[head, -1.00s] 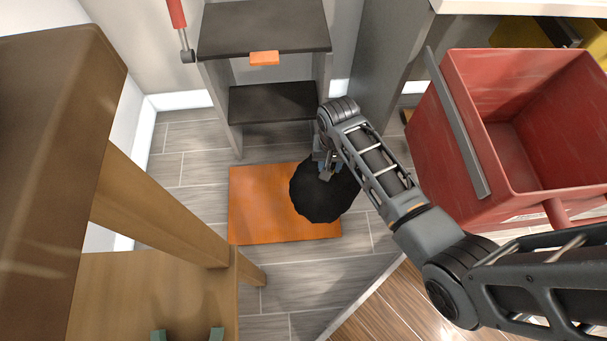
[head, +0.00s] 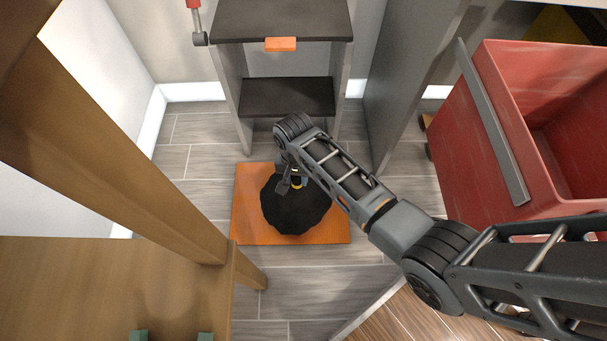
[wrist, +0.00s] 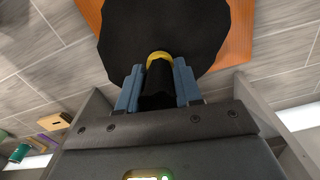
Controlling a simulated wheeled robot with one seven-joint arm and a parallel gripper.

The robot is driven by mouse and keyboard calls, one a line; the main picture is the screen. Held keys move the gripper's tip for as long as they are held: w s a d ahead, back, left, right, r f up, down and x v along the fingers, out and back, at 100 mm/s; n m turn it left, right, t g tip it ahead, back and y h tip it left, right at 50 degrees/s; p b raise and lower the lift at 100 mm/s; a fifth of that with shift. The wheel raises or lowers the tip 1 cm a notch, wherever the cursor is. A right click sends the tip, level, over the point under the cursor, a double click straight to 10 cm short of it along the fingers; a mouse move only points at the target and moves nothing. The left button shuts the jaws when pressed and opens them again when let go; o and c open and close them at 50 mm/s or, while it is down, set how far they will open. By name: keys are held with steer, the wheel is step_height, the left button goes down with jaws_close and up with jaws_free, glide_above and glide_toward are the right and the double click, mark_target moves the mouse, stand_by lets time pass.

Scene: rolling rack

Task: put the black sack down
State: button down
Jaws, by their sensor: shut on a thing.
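The black sack (head: 297,208) is a round, dark bundle with a yellow band at its neck. In the head view it is over the middle of the orange mat (head: 243,228) on the floor. I cannot tell whether its underside touches the mat. My gripper (head: 290,182) is above the sack, shut on its neck. In the wrist view the blue fingers of my gripper (wrist: 158,88) stand on both sides of the black neck, just behind the yellow band, and the sack (wrist: 160,25) fills the top middle. The mat (wrist: 238,45) shows beside it.
A grey shelf unit with dark shelves (head: 287,97) stands behind the mat. A red bin (head: 480,150) is at the right. A wooden table (head: 100,285) with a post is at the left. Bare tiled floor (head: 320,275) lies in front of the mat.

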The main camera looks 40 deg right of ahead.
steer(key=shift+f+b, duration=1.05)
steer(key=shift+f, duration=0.9)
steer(key=c, duration=0.8)
jaws_free()
steer(key=shift+o, duration=0.2)
step_height(320, 180, up, 12)
steer(key=p, duration=0.5)
steer(key=shift+p, duration=0.4)
steer(key=shift+s, duration=0.1)
